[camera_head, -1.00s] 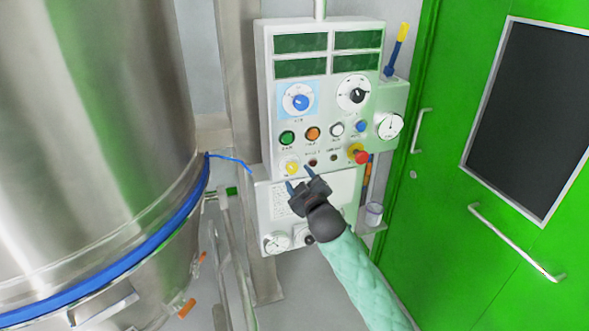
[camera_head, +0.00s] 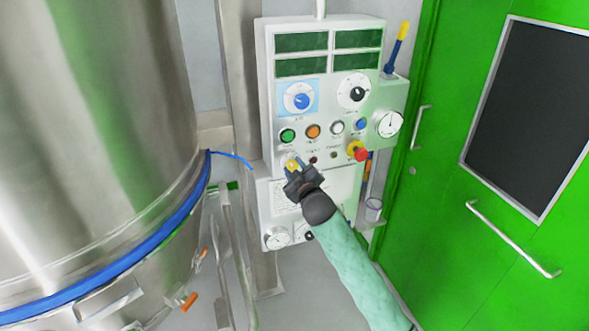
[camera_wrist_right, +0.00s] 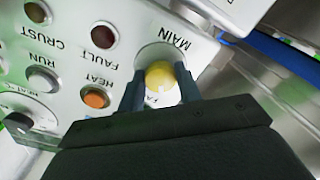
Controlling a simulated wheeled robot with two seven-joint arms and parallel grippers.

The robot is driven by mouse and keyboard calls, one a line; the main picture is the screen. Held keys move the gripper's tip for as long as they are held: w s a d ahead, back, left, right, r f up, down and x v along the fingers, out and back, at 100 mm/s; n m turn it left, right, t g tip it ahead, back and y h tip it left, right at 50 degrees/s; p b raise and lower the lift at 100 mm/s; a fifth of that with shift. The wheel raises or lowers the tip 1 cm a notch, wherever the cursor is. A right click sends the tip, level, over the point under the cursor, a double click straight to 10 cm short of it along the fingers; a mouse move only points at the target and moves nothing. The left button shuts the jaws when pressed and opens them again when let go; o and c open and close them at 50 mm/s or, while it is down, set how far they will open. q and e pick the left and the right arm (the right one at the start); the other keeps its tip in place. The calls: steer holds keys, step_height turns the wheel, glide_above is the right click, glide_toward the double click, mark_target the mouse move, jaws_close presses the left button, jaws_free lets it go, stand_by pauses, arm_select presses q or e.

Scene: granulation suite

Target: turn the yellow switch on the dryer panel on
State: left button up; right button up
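The yellow switch (camera_head: 292,165) sits at the lower left of the white dryer panel (camera_head: 265,100). In the right wrist view the yellow switch (camera_wrist_right: 160,76) is round, on a pale plate under the label MAIN. My right gripper (camera_head: 293,163) is at the switch, with one finger on each side of it. In the wrist view the right gripper (camera_wrist_right: 160,88) has its fingers apart, with the yellow knob between them; whether they touch it I cannot tell. The fingers hide part of the plate's lettering. My left gripper is not in view.
Green (camera_head: 288,136), orange (camera_head: 313,131), white and blue buttons lie just above the switch. A red emergency knob (camera_head: 361,154) on yellow is to the right. A large steel vessel (camera_head: 90,130) stands left, a green door (camera_head: 450,220) right.

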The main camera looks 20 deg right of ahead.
steer(key=shift+m, duration=0.4)
steer(key=shift+c, duration=0.2)
steer(key=m, duration=0.3)
steer(key=shift+a+m, duration=0.1)
steer(key=shift+m, duration=1.2)
steer(key=m, duration=0.2)
steer(key=shift+r+m+p, duration=0.1)
steer(key=shift+m+p, duration=0.2)
steer(key=shift+m, duration=0.9)
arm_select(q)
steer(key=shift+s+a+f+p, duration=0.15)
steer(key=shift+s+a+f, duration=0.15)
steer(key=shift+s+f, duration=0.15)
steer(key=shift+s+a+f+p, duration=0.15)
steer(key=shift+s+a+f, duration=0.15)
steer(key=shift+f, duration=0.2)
arm_select(e)
steer(key=shift+m, duration=0.7)
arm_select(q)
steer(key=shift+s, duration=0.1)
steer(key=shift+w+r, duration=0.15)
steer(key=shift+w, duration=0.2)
arm_select(e)
steer(key=o, duration=1)
